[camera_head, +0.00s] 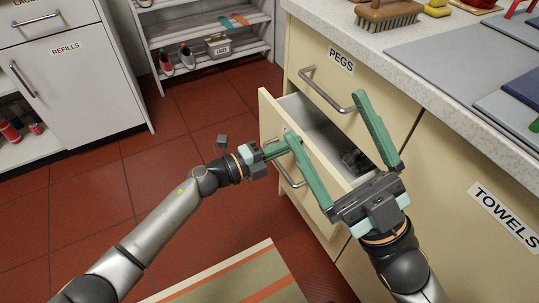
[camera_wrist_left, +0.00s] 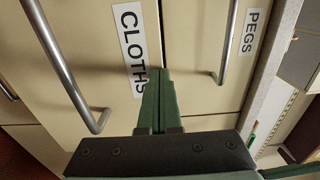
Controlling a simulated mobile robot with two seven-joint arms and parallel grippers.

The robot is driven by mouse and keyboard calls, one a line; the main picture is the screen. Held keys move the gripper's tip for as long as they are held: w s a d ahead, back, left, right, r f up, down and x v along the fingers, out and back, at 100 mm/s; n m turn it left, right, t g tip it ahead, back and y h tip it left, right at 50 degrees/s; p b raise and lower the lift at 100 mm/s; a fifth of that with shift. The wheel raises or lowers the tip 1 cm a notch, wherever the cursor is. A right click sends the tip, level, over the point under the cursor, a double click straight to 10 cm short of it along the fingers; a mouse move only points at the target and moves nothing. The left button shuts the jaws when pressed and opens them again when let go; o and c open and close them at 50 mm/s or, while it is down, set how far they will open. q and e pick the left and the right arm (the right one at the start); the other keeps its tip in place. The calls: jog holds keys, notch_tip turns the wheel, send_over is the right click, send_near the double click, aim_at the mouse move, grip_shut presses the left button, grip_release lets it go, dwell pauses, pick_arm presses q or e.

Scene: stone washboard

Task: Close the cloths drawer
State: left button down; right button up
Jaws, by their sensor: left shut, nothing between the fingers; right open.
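The cloths drawer (camera_head: 269,115) is pulled out of the cream cabinet, below the pegs drawer. Its grey interior shows, with small dark items inside towards the right. My left gripper (camera_head: 284,147) is shut and empty in front of the drawer's front panel. In the left wrist view its fingertips (camera_wrist_left: 159,74) are by the CLOTHS label (camera_wrist_left: 131,38), covering part of it; I cannot tell whether they touch. The drawer's bar handle (camera_wrist_left: 72,75) is to their left. My right gripper (camera_head: 325,116) is open and empty, and appears over the drawer in the head view.
The pegs drawer (camera_head: 327,76) is shut, and its handle (camera_wrist_left: 231,42) sticks out. A speckled worktop (camera_head: 390,40) with a brush (camera_head: 388,14) lies above. A white cabinet (camera_head: 75,75) and shelf (camera_head: 206,54) stand behind. A striped mat (camera_head: 235,277) lies on the tiled floor.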

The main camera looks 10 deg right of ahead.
pick_arm(q)
jog(key=shift+b+x, duration=0.75)
jog(key=shift+x, duration=1.95)
jog(key=shift+a, duration=0.1)
